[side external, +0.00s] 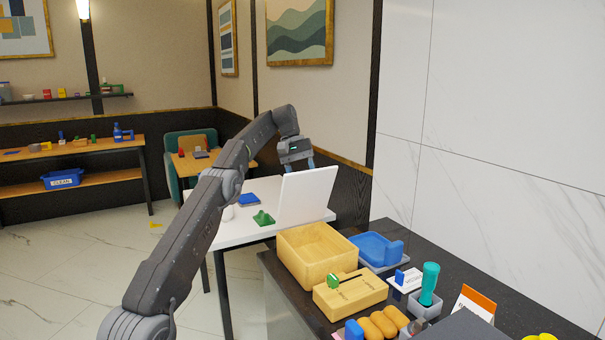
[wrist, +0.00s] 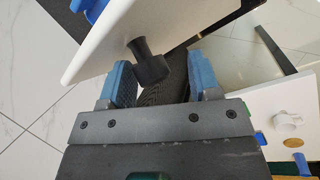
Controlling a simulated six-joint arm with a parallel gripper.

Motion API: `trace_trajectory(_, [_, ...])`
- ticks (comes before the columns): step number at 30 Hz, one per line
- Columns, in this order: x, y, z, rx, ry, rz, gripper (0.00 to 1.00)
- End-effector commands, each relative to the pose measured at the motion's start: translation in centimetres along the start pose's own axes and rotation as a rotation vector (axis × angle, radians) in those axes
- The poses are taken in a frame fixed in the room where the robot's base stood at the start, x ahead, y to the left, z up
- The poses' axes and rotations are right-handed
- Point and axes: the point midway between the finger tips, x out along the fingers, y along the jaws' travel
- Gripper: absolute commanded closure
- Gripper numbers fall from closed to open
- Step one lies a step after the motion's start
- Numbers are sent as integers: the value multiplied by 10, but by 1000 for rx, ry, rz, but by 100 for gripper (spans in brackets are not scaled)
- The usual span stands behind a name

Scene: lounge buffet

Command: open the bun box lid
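The bun box looks to be the open-topped light wooden box (side external: 290,258) on the dark counter; its visible inside looks empty. A white lid panel (side external: 307,195) stands nearly upright along the box's far edge, raised off the opening. In the wrist view the white lid (wrist: 110,40) has a black knob (wrist: 150,66) on its face. My gripper (side external: 298,163) is behind the lid's top edge in the side view. In the wrist view my gripper (wrist: 160,80) is open, its blue fingers apart, with the knob appearing between them. I see no contact with the knob.
A wooden slotted block (side external: 350,295), a blue tray (side external: 375,248), a green cylinder (side external: 430,278) and several brown buns (side external: 380,325) crowd the counter near the box. A white table (side external: 235,230) behind holds a green item (side external: 263,218) and a blue item (side external: 249,200).

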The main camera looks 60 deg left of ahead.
Motion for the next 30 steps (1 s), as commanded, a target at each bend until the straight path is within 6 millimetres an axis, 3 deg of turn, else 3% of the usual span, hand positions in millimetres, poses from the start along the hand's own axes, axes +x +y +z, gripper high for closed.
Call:
trace_trajectory(14, [1,7,10,5,3,3,43])
trace_trajectory(30, [36,27,49,7,2,3,43])
